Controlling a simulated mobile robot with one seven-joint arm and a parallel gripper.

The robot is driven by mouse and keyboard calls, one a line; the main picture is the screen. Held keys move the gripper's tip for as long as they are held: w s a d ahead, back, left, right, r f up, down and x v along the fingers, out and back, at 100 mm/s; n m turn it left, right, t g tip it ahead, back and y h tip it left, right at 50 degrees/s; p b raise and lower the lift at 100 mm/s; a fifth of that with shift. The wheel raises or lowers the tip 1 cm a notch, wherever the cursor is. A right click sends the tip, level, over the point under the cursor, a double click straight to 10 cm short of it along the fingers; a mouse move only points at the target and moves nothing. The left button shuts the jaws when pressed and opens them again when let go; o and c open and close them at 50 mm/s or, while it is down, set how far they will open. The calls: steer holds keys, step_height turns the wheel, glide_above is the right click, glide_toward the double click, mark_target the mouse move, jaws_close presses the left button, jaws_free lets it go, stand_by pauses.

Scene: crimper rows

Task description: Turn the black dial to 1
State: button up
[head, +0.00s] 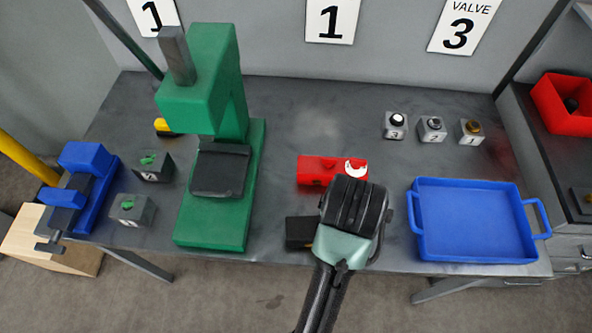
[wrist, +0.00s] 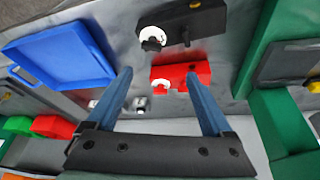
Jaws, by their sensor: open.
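A black box (wrist: 187,22) with a white, dark-marked dial disc (wrist: 152,39) at its left end shows at the top of the wrist view. In the head view only the left end of the black box (head: 299,232) shows; my gripper hides the rest, including the dial. A red box (head: 318,169) with a similar white disc (head: 355,169) lies just behind it; it also shows in the wrist view (wrist: 188,73). My gripper (wrist: 158,74) is open and empty, its blue fingers apart, over the boxes. I cannot read the dial's setting.
A green press (head: 219,150) stands to the left and a blue tray (head: 476,185) to the right. Small numbered blocks (head: 432,129) sit at the back right. A blue vise (head: 80,185) is at the far left. The table behind the red box is clear.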

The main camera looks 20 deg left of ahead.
steer(key=shift+m, duration=0.6)
steer(key=x, duration=0.4)
steer(key=d+p+x, duration=0.1)
steer(key=x, duration=0.3)
steer(key=d+x, duration=0.1)
steer(key=x, duration=0.4)
steer(key=shift+p, duration=0.4)
jaws_close()
steer(key=shift+d+n+p, duration=0.1)
steer(key=shift+n+p, duration=0.3)
steer(key=shift+n, duration=0.5)
steer(key=shift+w+n+y, duration=0.1)
steer(key=shift+n+y, duration=0.5)
steer(key=shift+n, duration=0.5)
